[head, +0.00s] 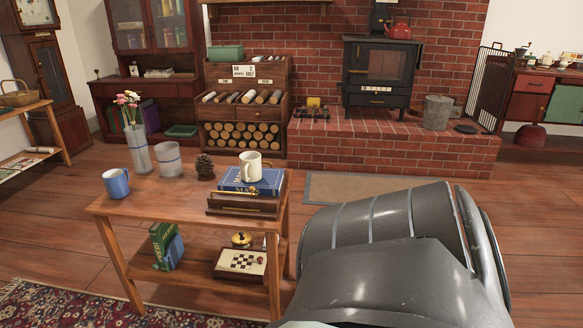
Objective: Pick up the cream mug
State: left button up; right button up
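The cream mug (251,167) stands upright on top of a blue book (236,181) on the right part of the wooden side table (155,193). Its handle points to the right. A large grey arm link of mine fills the lower right and ends right of the table, apart from the mug. Neither my left nor my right gripper shows in the head view.
The table also bears a blue mug (116,183), a glass vase with flowers (139,148), a grey tumbler (168,159) and a pine cone (205,166). The lower shelf holds books and a checkered board (241,262). A brick hearth (390,148) with a stove stands behind.

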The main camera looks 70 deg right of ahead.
aim_at(250, 162)
jog(key=z, duration=1.95)
jog(key=i+j+z, duration=0.1)
jog(key=j+z, duration=0.2)
jog(key=j, duration=0.45)
